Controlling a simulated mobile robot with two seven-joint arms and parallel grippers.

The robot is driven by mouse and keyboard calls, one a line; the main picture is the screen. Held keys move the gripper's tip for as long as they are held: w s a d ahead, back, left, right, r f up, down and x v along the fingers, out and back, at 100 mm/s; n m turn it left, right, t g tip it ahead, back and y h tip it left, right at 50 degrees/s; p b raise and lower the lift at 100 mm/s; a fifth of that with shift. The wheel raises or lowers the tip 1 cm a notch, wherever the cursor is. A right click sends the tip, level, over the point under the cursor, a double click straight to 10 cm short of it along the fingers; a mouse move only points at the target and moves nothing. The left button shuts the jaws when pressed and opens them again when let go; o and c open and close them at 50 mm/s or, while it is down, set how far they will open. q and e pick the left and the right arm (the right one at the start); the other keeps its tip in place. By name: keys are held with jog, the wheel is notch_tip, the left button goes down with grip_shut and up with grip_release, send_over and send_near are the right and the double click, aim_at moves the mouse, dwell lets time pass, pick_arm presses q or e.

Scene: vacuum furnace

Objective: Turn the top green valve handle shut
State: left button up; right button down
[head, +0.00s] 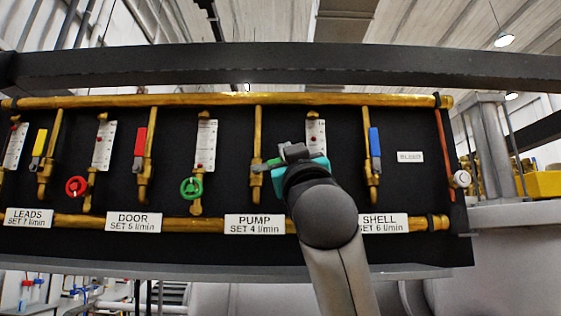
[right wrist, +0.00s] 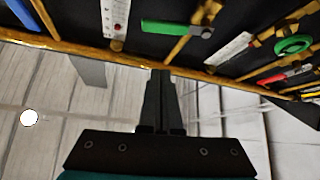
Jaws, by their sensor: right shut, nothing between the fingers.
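The green lever handle (head: 268,164) is on the vertical brass pipe above the PUMP label (head: 254,224). It lies crosswise to its pipe, and my right gripper partly hides it in the head view. The lever also shows in the right wrist view (right wrist: 170,27), across the pipe. My right gripper (head: 286,152) is beside the lever in the head view. In the right wrist view its fingers (right wrist: 160,73) are together and empty, with a gap in the picture between their tips and the lever. My left gripper is not in view.
A green round handwheel (head: 191,188) sits lower on the panel to the left. Red (head: 140,141), yellow (head: 40,142) and blue (head: 375,142) levers lie along their pipes. A flow gauge (head: 315,135) is just behind my right gripper. A dark beam (head: 250,68) crosses above the panel.

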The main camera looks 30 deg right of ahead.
jog(key=p+x, duration=0.5)
jog(key=x, duration=0.4)
pick_arm(q)
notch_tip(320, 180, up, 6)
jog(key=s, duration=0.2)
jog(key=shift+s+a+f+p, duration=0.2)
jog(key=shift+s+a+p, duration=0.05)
jog(key=shift+p, duration=0.05)
pick_arm(e)
jog(key=f, duration=0.1)
jog(key=d+f, duration=0.1)
jog(key=f, duration=0.1)
jog(key=shift+s+f, duration=0.2)
jog(key=shift+f, duration=0.05)
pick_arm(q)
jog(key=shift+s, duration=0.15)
pick_arm(e)
jog(key=shift+s, duration=0.1)
